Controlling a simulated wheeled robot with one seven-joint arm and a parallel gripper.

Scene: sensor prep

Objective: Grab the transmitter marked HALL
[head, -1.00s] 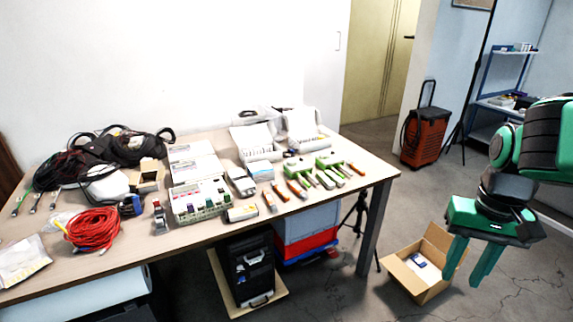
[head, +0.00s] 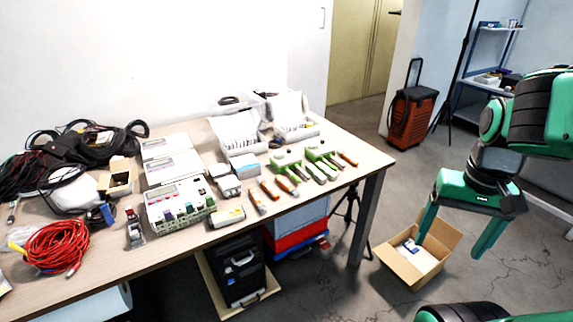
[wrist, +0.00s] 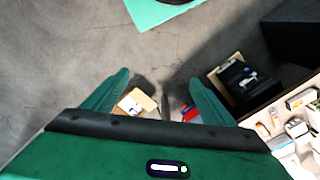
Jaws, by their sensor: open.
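No marking reading HALL can be made out; the labels are too small in these views. Small coloured modules (head: 186,208) stand in a pale slotted tray (head: 180,222) on the table. Several green and orange handled tools or probes (head: 288,165) lie to their right, and a grey-white boxy device (head: 226,182) lies between. I cannot tell which is the transmitter. My gripper (head: 450,248) is open and empty, right of the table, in front of the cardboard box in the picture. In the wrist view my gripper (wrist: 160,78) points at the floor, fingers apart.
The table (head: 335,205) is crowded, with red cable (head: 57,245) and black cables (head: 60,160) at left. An open cardboard box (head: 408,268) sits on the floor beside it. A black case (head: 238,275) stands under the table. An orange trolley case (head: 411,118) is farther back.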

